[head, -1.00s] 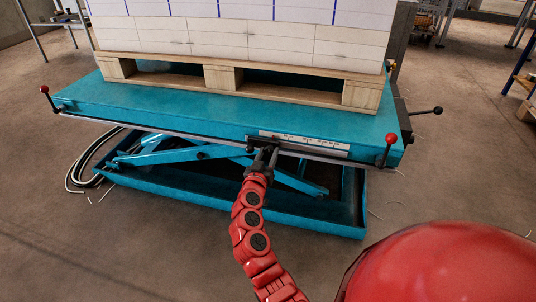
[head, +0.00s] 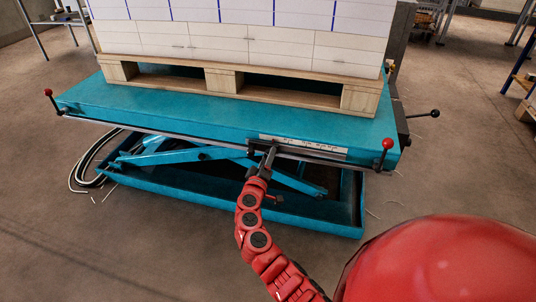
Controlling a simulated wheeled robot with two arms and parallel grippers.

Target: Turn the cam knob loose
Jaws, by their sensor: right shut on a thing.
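My right gripper (head: 268,158) is at the front edge of the blue lift table (head: 180,118), at the left end of a white scale strip (head: 310,147). It is shut on a small dark part at the rail there, which appears to be the cam knob; the fingers hide most of it. The gripper looks rolled, with one finger nearly covering the other. My red right arm reaches up to it from the bottom. My left gripper is not in view.
A wooden pallet (head: 220,80) with stacked white reams (head: 240,35) stands on the table. Red-ball levers stick up at the left (head: 48,92) and right (head: 388,143) front corners. A black-ball lever (head: 435,113) juts out right. Hoses (head: 82,170) lie left on open floor.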

